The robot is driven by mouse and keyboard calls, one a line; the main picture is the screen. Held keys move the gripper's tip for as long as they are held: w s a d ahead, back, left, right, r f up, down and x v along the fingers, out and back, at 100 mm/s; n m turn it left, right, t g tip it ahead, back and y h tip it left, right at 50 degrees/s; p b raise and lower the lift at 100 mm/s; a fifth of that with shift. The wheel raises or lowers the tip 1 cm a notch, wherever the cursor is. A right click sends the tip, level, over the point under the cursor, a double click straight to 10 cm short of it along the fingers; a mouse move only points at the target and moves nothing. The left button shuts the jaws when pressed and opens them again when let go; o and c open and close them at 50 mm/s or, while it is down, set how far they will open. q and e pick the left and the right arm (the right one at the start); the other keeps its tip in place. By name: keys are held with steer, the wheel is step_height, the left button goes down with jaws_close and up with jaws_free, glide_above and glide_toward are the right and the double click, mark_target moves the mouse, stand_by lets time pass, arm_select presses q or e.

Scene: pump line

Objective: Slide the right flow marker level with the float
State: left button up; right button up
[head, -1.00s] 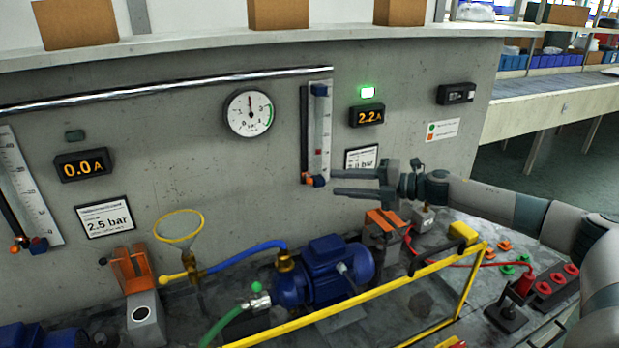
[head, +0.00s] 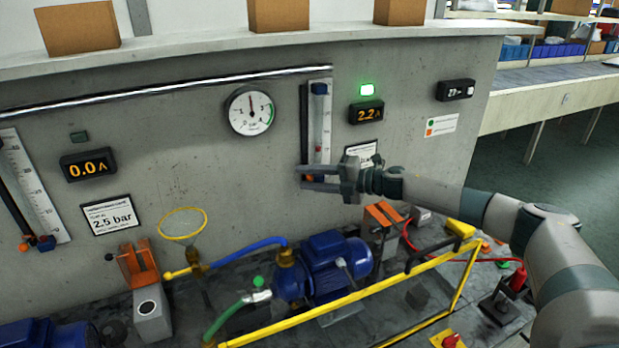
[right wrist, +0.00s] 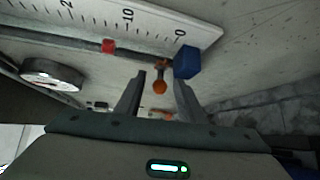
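The right flow meter (head: 327,112) is an upright white scale with a tube on the wall. In the right wrist view its scale (right wrist: 150,25) shows, with a red float (right wrist: 109,46) in the tube near the 10 mark. The orange right flow marker (right wrist: 160,86) is lower, near the 0 end, beside a blue end block (right wrist: 187,62). My right gripper (right wrist: 160,78) is open, its fingers on either side of the marker with gaps visible. In the head view the right gripper (head: 303,177) reaches the meter's lower end from the right. My left gripper is out of view.
A pressure gauge (head: 250,111) is on the wall left of the meter. A 2.2 A display (head: 366,112) and a lit green lamp (head: 367,90) are to its right. Below are a blue pump (head: 330,262) and a yellow rail (head: 350,298). Another flow meter (head: 35,185) is at far left.

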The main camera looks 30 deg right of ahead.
jaws_close()
step_height(320, 180, up, 8)
steer(key=p, duration=0.6)
steer(key=shift+f, duration=0.15)
jaws_free()
steer(key=shift+s+d, duration=0.1)
